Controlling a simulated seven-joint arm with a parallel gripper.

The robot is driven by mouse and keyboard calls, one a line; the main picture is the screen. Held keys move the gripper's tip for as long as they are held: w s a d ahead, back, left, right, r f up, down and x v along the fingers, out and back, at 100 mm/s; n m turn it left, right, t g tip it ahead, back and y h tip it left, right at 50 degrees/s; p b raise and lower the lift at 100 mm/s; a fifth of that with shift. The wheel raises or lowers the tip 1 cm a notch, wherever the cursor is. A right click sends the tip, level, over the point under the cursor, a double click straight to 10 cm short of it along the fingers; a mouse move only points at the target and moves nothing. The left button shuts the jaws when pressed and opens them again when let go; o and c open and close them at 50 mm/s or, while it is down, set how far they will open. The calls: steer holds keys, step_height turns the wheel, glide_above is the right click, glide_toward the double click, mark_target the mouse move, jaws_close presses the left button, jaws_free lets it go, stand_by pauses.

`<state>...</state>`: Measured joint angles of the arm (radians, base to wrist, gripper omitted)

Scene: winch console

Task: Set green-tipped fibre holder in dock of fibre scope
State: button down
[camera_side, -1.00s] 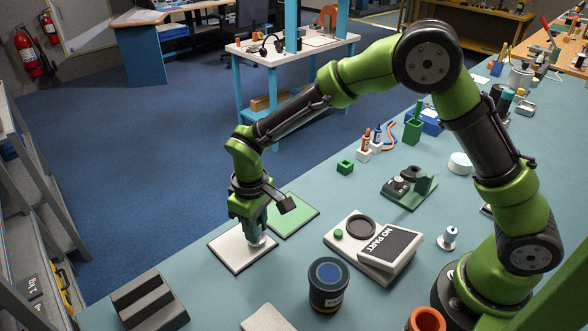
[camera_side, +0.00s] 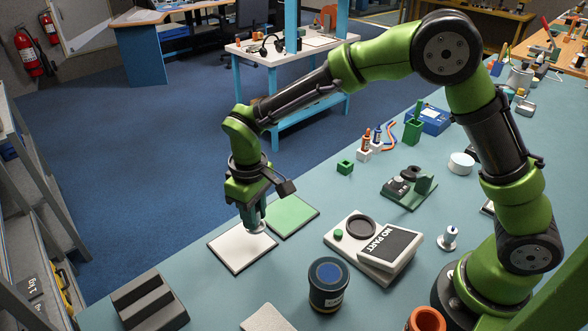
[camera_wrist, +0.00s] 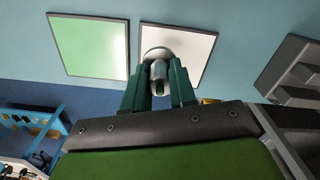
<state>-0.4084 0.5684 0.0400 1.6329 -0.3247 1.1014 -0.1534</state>
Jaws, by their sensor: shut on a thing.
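My gripper (camera_side: 254,216) is shut on a pale holder with a wide round base (camera_side: 256,229), just above the white pad. In the wrist view the holder (camera_wrist: 157,52) sits between the two teal fingers, with a small dark green end showing toward the camera. The likely fibre scope (camera_side: 372,246) is a pale console to the right, with a screen reading "NO PART" and a green button. Its dark round ring (camera_side: 361,226), apparently the dock, looks empty.
The white pad (camera_side: 232,255) and green pad (camera_side: 294,216) lie side by side. A dark canister (camera_side: 328,285) stands in front of the console, and a grey slotted block (camera_side: 150,302) is at front left. A small dark green device (camera_side: 408,190) sits behind the console.

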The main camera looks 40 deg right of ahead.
steer(key=s+d+r+m, duration=0.1)
steer(key=s+d+r, duration=0.25)
steer(key=d, duration=0.35)
steer(key=s+d+r+m, duration=0.1)
steer(key=s+d+r, duration=0.1)
steer(key=d+r, duration=0.45)
steer(key=s+d+f+n, duration=0.1)
steer(key=s+d+f, duration=0.2)
steer(key=s+d, duration=0.35)
steer(key=shift+n, duration=0.5)
steer(key=f, duration=0.2)
steer(key=s+a+f, duration=0.1)
steer(key=f, duration=0.1)
steer(key=s+f, duration=0.1)
steer(key=f, duration=0.1)
steer(key=shift+a, duration=0.15)
steer(key=shift+f, duration=2.2)
steer(key=shift+f, duration=0.1)
steer(key=c, duration=0.9)
jaws_free()
